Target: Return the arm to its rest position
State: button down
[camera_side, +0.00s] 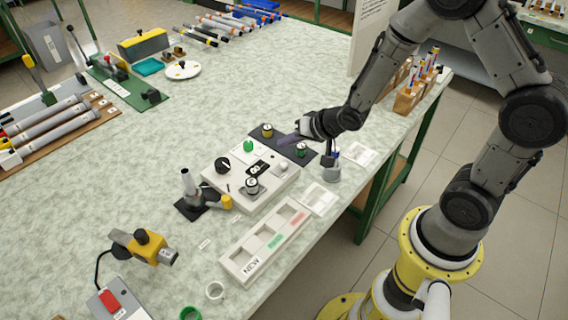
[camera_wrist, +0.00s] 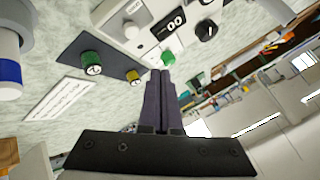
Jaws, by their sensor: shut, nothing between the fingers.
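My gripper (camera_side: 292,139) is at the end of the arm, which reaches in from the right in the side view. It hovers near a dark pad (camera_side: 281,146) that bears a yellow-topped piece (camera_side: 267,130) and a green-topped piece (camera_side: 301,149). In the wrist view my gripper (camera_wrist: 159,75) shows two dark fingers pressed together with nothing between them. The wrist view also shows the green piece (camera_wrist: 91,61) and the yellow piece (camera_wrist: 132,76) left of the fingers. The gap between fingers and pad is hard to judge.
A white control box (camera_side: 250,175) with a dial and display stands beside the pad. A tray marked NEW (camera_side: 264,243) lies in front. A bottle (camera_side: 331,166) stands close under my arm. Wooden holders (camera_side: 410,97) stand at the right edge. The table's middle left is clear.

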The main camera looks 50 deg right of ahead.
dwell(0.3)
notch_tip(320, 180, up, 13)
jog(key=w+t, duration=0.2)
jog(key=t, duration=0.1)
jog(key=s+r+n+h, duration=0.1)
jog(key=s+r+n, duration=0.1)
jog(key=s+r, duration=0.55)
jog(key=s+f+n+g, duration=0.1)
jog(key=s+n+g, duration=0.4)
jog(key=s, duration=1.4)
jog(key=shift+s+a+f+n+g, duration=0.25)
jog(key=shift+s+n+g, duration=0.15)
jog(key=shift+g, duration=0.4)
